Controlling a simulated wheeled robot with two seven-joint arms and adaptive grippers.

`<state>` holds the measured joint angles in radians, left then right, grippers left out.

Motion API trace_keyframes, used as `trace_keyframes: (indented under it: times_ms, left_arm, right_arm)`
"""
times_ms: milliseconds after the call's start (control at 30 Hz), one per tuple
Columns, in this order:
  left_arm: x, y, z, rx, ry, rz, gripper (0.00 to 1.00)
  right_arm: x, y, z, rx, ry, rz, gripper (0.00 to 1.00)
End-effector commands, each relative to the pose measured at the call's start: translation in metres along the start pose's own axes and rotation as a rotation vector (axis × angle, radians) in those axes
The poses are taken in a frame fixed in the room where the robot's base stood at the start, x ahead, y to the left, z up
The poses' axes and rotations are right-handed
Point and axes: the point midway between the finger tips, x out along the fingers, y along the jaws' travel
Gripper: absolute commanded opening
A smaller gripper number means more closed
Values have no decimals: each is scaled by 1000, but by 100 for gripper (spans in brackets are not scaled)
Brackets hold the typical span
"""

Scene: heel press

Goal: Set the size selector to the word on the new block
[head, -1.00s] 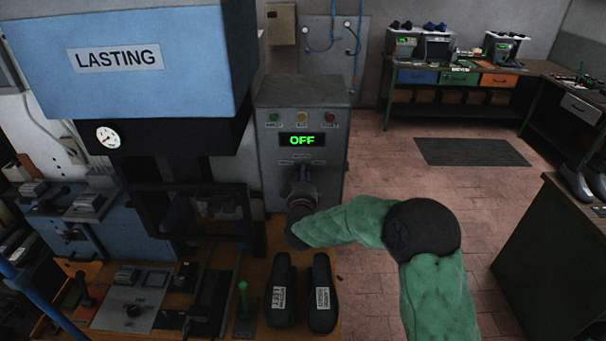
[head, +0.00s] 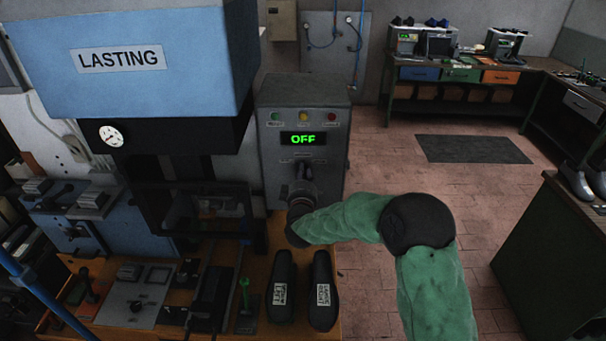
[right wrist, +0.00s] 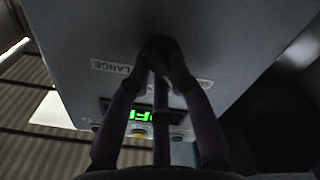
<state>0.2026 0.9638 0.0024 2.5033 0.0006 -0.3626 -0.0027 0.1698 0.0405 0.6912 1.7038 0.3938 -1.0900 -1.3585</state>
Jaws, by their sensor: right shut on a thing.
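The grey control box (head: 300,110) shows OFF in green on its display (head: 303,139). The size selector (head: 300,170) is a dark knob on its front, below the display. My right gripper (head: 302,188) is shut on the selector; in the right wrist view its fingers (right wrist: 159,52) close around the dark knob. That view shows a LARGE label (right wrist: 116,67) on one side and a partly hidden label (right wrist: 204,84) on the other. Two black shoe-shaped blocks (head: 282,270) (head: 322,268) lie on the bench with white labels, too small to read surely. My left gripper is not in view.
The blue LASTING press (head: 150,60) stands left of the box. A green-handled lever (head: 244,292) stands left of the blocks on the wooden bench (head: 262,325). Open tiled floor lies to the right, with a dark mat (head: 472,149) and a far workbench (head: 465,88).

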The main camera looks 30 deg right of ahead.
Motion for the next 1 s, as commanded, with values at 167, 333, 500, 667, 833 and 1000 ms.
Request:
trace_keyframes:
  times_ms: [167, 333, 500, 667, 833, 1000]
  left_arm:
    - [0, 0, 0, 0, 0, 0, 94]
    - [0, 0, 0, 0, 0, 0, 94]
    - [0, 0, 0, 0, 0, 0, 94]
    - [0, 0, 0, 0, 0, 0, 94]
    - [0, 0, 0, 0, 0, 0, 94]
    - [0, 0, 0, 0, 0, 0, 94]
  right_arm:
    - [0, 0, 0, -1, 0, -1, 41]
    - [0, 0, 0, -1, 0, -1, 45]
    - [0, 0, 0, 0, 0, -1, 45]
    - [-11, 0, 0, 0, 1, -1, 45]
    - [-40, 0, -1, 1, 2, -2, 45]
    - [-74, 0, -1, 1, 3, -2, 45]
